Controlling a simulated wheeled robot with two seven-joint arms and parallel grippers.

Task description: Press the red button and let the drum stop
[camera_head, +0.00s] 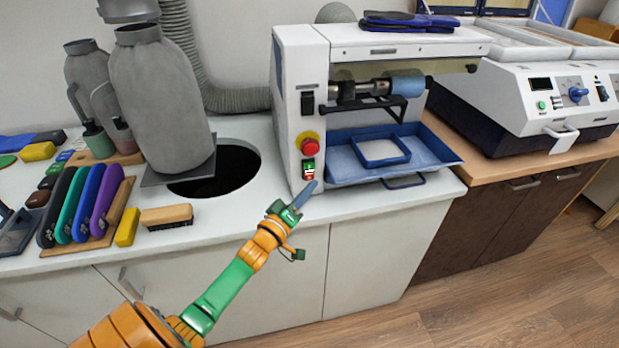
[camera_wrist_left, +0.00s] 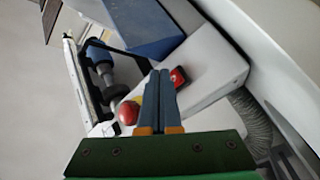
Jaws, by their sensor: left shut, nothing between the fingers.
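The white drum machine (camera_head: 302,75) has a red mushroom button (camera_head: 310,146) on a yellow base on its front. Below it is a small switch (camera_head: 309,170) with a green upper and a red lower button. A blue drum (camera_head: 407,84) sits on the machine's shaft; I cannot tell whether it turns. My left gripper (camera_head: 308,188) is shut and empty, its tips just below the switch. In the left wrist view, the shut fingers (camera_wrist_left: 160,76) lie beside the red part of the switch (camera_wrist_left: 178,77), with the mushroom button (camera_wrist_left: 128,112) to their left. Contact is unclear.
A blue tray (camera_head: 440,150) with a square frame sits under the drum. Left of the machine are a dark round opening (camera_head: 240,160), grey bottles (camera_head: 160,90), a brush (camera_head: 166,216) and coloured insoles (camera_head: 85,205). Another machine (camera_head: 540,90) stands right.

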